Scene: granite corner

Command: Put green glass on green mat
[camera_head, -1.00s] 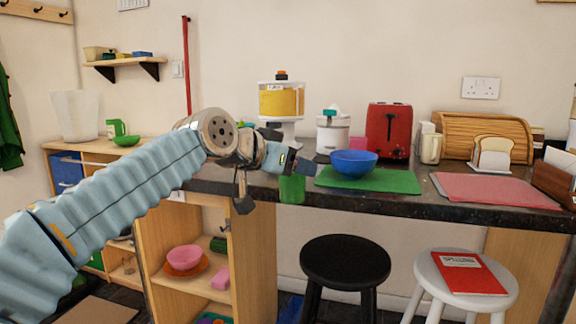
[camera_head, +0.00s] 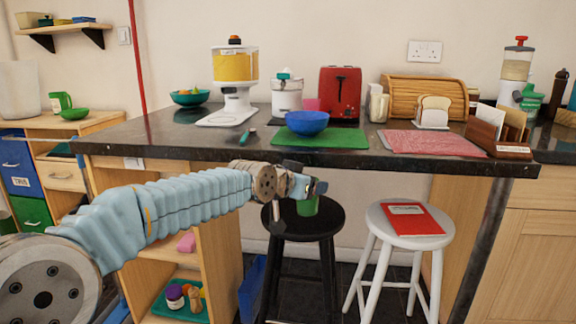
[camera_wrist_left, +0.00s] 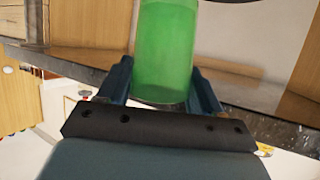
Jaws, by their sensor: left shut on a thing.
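The green glass (camera_head: 307,206) is held in my left gripper (camera_head: 312,190), in front of the counter and below its top, over the black stool in the head view. In the left wrist view the green glass (camera_wrist_left: 165,50) stands between the two blue fingers of the left gripper (camera_wrist_left: 163,88), which is shut on it. The green mat (camera_head: 345,138) lies flat on the dark counter, behind and above the glass in the picture. A blue bowl (camera_head: 307,123) stands on the mat's back left part. My right gripper is not in view.
The dark counter edge (camera_head: 400,161) lies between the glass and the mat. A red mat (camera_head: 437,143) is right of the green one. A black stool (camera_head: 302,222) and white stool (camera_head: 408,222) stand in front. A red toaster (camera_head: 340,92) is behind.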

